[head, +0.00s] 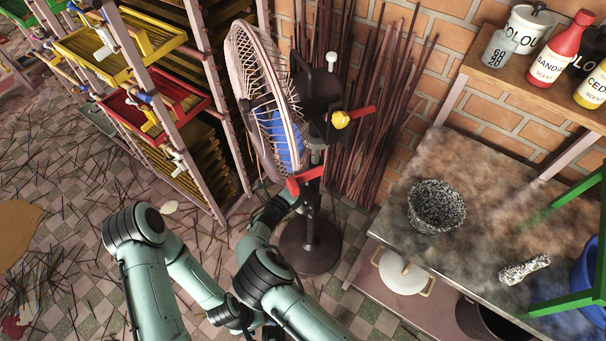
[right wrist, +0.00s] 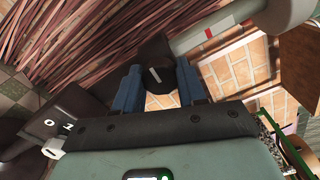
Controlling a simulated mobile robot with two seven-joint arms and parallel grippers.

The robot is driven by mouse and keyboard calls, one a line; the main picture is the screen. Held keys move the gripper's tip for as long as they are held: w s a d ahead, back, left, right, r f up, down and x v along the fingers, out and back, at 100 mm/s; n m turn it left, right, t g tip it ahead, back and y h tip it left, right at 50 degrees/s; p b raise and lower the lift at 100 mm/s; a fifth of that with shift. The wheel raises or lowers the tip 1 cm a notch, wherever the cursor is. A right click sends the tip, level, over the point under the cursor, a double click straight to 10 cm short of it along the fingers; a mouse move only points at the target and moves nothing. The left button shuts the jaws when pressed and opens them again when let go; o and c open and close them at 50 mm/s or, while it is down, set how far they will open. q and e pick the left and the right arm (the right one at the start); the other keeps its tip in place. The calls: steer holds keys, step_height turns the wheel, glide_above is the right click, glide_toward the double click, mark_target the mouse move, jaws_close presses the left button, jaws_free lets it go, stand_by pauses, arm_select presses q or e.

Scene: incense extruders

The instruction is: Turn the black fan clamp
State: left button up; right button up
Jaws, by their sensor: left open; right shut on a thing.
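The standing fan (head: 268,100) has a pale wire cage, a black motor housing and a black pole on a round base. My left gripper (head: 305,181), with red fingers, is open beside the fan's pole, below the cage. My right gripper (right wrist: 160,88), with blue fingers, shows in the right wrist view. It is shut on the black fan clamp (right wrist: 155,50), a dark piece with a small pale bar. The clamp is between the fingers, and its far side is hidden. I cannot make out the clamp or my right gripper in the head view.
A rack with yellow (head: 120,45) and red trays stands left of the fan. Incense sticks (head: 385,110) lean on the brick wall behind it. A bench with a speckled mortar (head: 437,205) is at right. Sticks litter the tiled floor. A panel marked 0 and 1 (right wrist: 62,125) is near my right gripper.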

arm_select(q)
steer(key=shift+w+r+p, duration=0.4)
steer(key=shift+r+p, duration=0.1)
steer(key=shift+r, duration=0.25)
arm_select(e)
steer(key=shift+n, duration=1.2)
steer(key=shift+f, duration=0.1)
steer(key=o, duration=1.1)
steer(key=shift+c, duration=0.2)
arm_select(q)
steer(key=shift+r, duration=0.1)
arm_select(e)
steer(key=shift+s, duration=0.1)
